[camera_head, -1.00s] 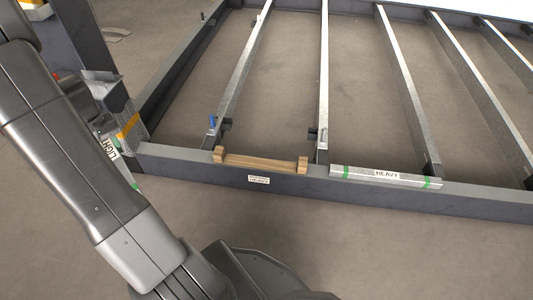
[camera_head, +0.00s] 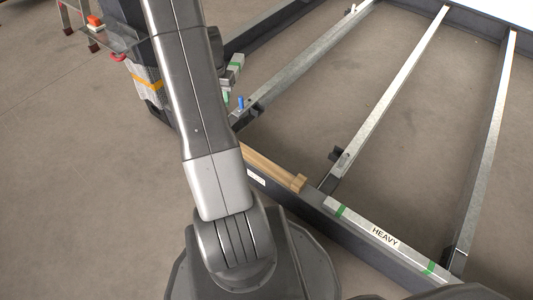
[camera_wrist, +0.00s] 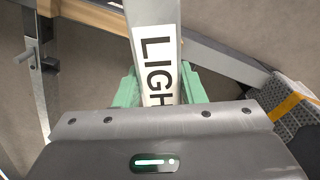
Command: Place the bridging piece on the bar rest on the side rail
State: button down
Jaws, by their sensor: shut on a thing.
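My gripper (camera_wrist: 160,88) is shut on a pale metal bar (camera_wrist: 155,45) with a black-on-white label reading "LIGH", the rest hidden. In the wrist view the wooden rest (camera_wrist: 95,13) is at the top left, apart from the bar. Another bar marked "HEAVY" (camera_head: 362,226) with green bands lies on the rail.
Galvanised cross members (camera_head: 392,95) run back from the rail, with open floor between them. A dark corner post with a grey wrap and orange band (camera_head: 147,83) stands left of my arm; it also shows in the wrist view (camera_wrist: 290,108). A blue handle (camera_head: 240,102) stands up near the rail.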

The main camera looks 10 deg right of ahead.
jog(key=s+d+f+m+p, duration=0.25)
jog(key=d+f+m, duration=0.45)
jog(key=m, duration=0.4)
jog(key=s+d+f+m+p, duration=0.25)
jog(key=d+f+m, duration=0.25)
jog(key=f+m, duration=0.55)
jog(key=shift+m, duration=0.85)
jog(key=shift+s+d+f+b, duration=0.15)
jog(key=shift+f+b, duration=0.75)
jog(key=shift+f, duration=1.3)
jog(key=shift+s+d+f+b, duration=0.15)
jog(key=shift+f+b, duration=0.7)
jog(key=shift+f, duration=1.3)
jog(key=shift+a+f, duration=0.1)
jog(key=c, duration=0.9)
grip_release()
jog(key=shift+s, duration=0.1)
notch_tip(320, 180, up, 12)
jog(key=p, duration=0.3)
